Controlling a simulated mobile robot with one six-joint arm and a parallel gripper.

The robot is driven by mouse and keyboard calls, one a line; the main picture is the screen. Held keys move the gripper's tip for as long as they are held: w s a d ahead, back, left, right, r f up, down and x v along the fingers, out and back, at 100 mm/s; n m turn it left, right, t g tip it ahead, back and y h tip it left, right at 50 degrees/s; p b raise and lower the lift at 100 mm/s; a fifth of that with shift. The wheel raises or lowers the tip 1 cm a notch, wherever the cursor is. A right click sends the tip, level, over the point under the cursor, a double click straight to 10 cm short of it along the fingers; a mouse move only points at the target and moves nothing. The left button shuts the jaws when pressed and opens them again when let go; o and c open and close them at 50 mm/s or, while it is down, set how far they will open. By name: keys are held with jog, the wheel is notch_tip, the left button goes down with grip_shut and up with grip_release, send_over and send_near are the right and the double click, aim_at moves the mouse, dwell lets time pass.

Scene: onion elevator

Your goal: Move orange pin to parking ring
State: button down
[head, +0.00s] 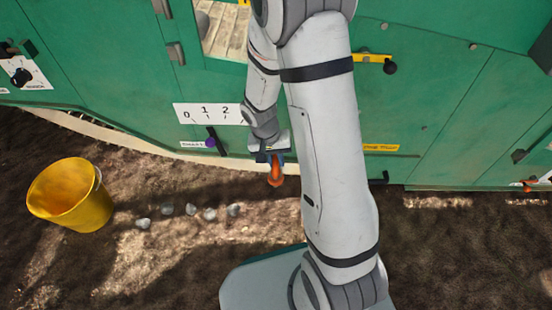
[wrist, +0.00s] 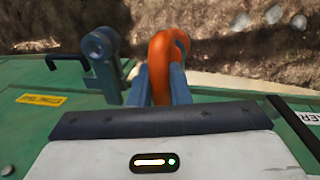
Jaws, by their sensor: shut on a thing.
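My gripper (head: 270,156) is shut on the orange pin (head: 276,174), low in front of the green machine. In the wrist view the orange pin (wrist: 160,60) shows as a curved orange loop between the two blue-grey fingers of my gripper (wrist: 160,84). Just left of it there, a blue-grey post with a round holed end, which looks like the parking ring (wrist: 98,44), stands apart from the pin. My arm hides that spot in the head view. The pin's lower end is hidden in the wrist view.
The green machine (head: 450,110) fills the back. A purple-knobbed lever (head: 211,142) sits left of my gripper, below a numbered scale (head: 207,113). A yellow bucket (head: 70,195) and several pale stones (head: 190,209) lie on the soil. A yellow label (head: 381,147) is to the right.

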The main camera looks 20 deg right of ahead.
jog(key=shift+f, duration=0.15)
jog(key=c, duration=1.3)
grip_release()
jog(key=shift+w+a+r+p, duration=0.1)
jog(key=shift+a+r+p, duration=0.15)
jog(key=shift+r+p, duration=0.7)
jog(key=shift+w+a+r+p, duration=0.1)
jog(key=shift+a+r+p, duration=0.15)
jog(key=shift+r, duration=1.35)
jog(key=shift+w+a+r+p, duration=0.15)
jog(key=shift+r+p, duration=0.5)
jog(key=shift+r, duration=0.65)
jog(key=shift+s, duration=0.15)
